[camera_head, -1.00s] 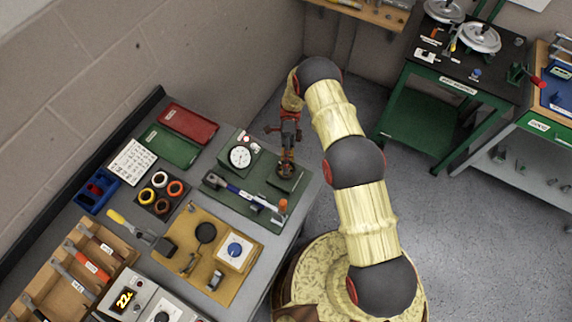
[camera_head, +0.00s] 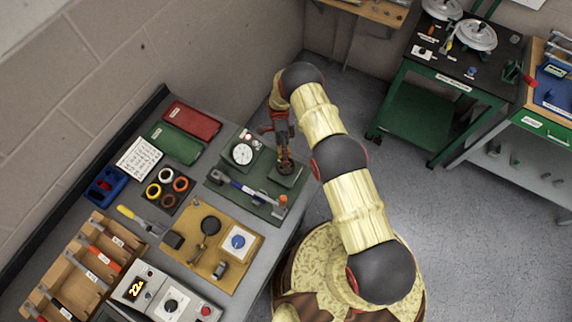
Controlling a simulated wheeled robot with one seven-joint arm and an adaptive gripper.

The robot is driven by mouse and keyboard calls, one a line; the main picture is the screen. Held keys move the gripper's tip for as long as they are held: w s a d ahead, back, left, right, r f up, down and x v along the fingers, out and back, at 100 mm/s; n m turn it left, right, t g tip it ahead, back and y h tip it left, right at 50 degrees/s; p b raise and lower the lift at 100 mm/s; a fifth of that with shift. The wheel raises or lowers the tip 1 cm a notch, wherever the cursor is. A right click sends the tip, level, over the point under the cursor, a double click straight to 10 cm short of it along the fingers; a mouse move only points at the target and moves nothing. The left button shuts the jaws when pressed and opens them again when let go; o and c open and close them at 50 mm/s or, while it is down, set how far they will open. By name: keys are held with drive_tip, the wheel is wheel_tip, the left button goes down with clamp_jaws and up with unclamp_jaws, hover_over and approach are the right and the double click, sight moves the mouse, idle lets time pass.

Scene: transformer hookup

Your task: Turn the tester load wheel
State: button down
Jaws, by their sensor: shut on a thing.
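The tester (camera_head: 263,192) is a dark green plate near the right end of the grey bench, with a round white dial gauge (camera_head: 242,154) at its upper left. The small dark load wheel (camera_head: 285,168) sits on a green block at the tester's right side. My gripper (camera_head: 285,158) points down over the wheel and is shut on it. The fingers hide part of the wheel. A blue-and-grey torque-wrench-like bar (camera_head: 240,188) lies across the front of the plate.
Red and green trays (camera_head: 192,118), a ring tray (camera_head: 166,190) and a tan board (camera_head: 190,253) lie left of the tester. A wooden tool rack (camera_head: 60,290) stands front left. Open floor (camera_head: 480,230) lies right of the bench.

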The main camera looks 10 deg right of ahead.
drive_tip(key=shift+f, duration=0.15)
drive_tip(key=c, duration=2.2)
unclamp_jaws()
drive_tip(key=m+y+b, duration=0.1)
drive_tip(key=b, duration=0.2)
drive_tip(key=shift+f+y, duration=0.1)
drive_tip(key=shift+y, duration=0.2)
drive_tip(key=shift+m+y+b, duration=0.4)
drive_tip(key=shift+y+b, duration=0.2)
drive_tip(key=shift+b, duration=0.5)
